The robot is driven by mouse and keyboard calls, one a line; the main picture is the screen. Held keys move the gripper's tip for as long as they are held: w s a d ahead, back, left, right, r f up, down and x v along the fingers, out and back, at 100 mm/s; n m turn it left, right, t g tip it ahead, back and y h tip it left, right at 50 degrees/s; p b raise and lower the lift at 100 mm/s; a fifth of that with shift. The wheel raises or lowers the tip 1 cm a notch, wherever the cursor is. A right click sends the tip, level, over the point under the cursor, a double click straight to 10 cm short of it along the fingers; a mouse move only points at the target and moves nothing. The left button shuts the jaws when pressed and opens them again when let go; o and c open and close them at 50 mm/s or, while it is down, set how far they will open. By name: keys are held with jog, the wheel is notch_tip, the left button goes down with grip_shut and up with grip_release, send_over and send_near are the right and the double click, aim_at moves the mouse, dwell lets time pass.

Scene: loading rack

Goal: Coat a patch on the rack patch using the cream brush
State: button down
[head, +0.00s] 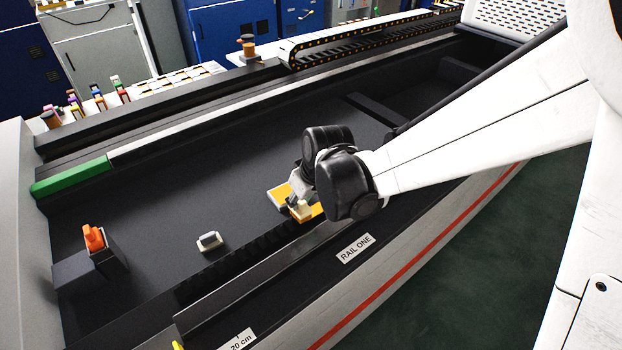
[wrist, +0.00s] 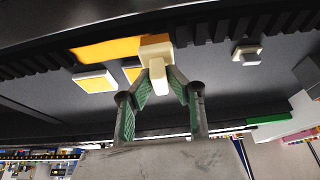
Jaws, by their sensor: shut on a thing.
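My gripper (wrist: 160,82) is shut on the cream brush (wrist: 158,78), with the green finger pads on both sides of its pale handle. The brush's tan head points up in the wrist view and overlaps an orange area (wrist: 105,49); I cannot tell whether it touches it. In the head view the brush (head: 299,208) shows just below my wrist, with orange beside it. A pale-edged yellow-orange patch (wrist: 97,83) lies on the dark rack floor beside the brush. It also shows in the head view (head: 277,196), partly hidden by my gripper.
A small pale block (head: 209,241) sits on the rack floor to the left. An orange item (head: 93,237) stands in a dark holder at the far left. A long raised front rail (head: 260,283) runs close to the brush. The floor behind is mostly clear.

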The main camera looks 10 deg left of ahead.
jog(key=shift+d+r+p, duration=0.1)
jog(key=shift+r+p, duration=1.6)
jog(key=shift+r, duration=1.65)
jog(key=shift+f, duration=0.1)
